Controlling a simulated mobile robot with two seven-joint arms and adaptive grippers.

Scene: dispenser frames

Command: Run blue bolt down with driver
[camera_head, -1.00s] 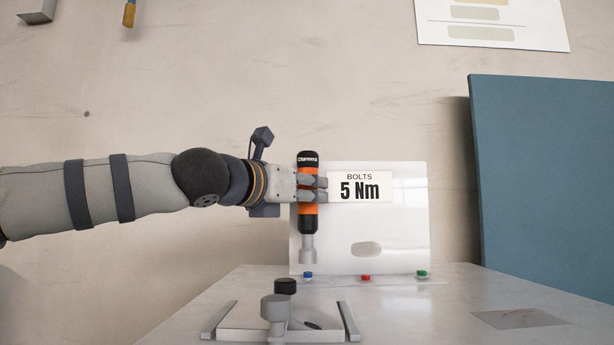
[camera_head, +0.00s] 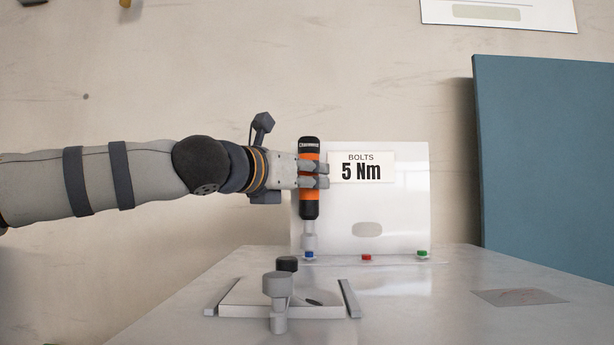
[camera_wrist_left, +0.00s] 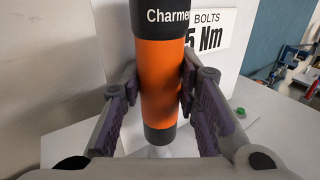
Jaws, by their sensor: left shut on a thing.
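The driver (camera_head: 309,205) is orange and black and stands upright with its grey socket pointing down. My left gripper (camera_head: 322,174) is shut around its orange middle; the left wrist view shows the driver (camera_wrist_left: 158,80) between both fingers (camera_wrist_left: 157,98). The socket end is right above the blue bolt (camera_head: 309,255), in line with it in the head view. I cannot tell whether the socket touches the bolt or sits over it. In the left wrist view the driver hides the blue bolt. My right gripper is not in view.
A white panel (camera_head: 400,215) with a "BOLTS 5 Nm" label (camera_head: 361,168) stands behind the driver. A red bolt (camera_head: 367,258) and a green bolt (camera_head: 422,254) stand to the right. A grey clamp fixture (camera_head: 279,290) is in front. A blue board (camera_head: 545,170) stands at right.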

